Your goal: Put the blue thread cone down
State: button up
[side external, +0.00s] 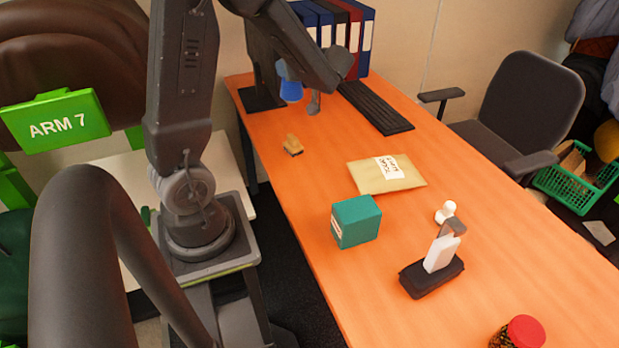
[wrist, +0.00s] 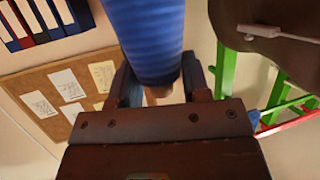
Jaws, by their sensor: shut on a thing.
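The blue thread cone (side external: 291,91) is at the far left part of the orange table in the side external view, below my forearm. In the wrist view the blue cone (wrist: 147,40) stands out large and ribbed between the jaws. My gripper (wrist: 158,84) is shut on it, one finger on each side. In the side external view my gripper (side external: 300,94) is partly hidden by my arm. The cone looks held above the table, but its exact height is hard to tell.
Binders (side external: 340,35) stand behind. The left middle is clear.

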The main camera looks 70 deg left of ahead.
jog(key=s+f+n+g+h, duration=0.2)
jog(key=s+f+n+g, duration=0.15)
jog(key=s, duration=0.45)
notch_tip(320, 180, down, 9)
jog(key=shift+n+g, duration=0.25)
jog(key=shift+g, duration=0.1)
jog(key=shift+w+d+f, duration=0.65)
jog(key=shift+w+f, duration=1.2)
jog(key=shift+f, duration=0.15)
jog(key=shift+w+d+f, duration=0.65)
jog(key=shift+w+f, duration=1.2)
jog(key=shift+f, duration=0.15)
jog(key=shift+w+d+f, duration=0.65)
jog(key=shift+w+f, duration=1.2)
jog(key=shift+f, duration=0.15)
jog(key=shift+f, duration=0.1)
jog(key=o, duration=1.2)
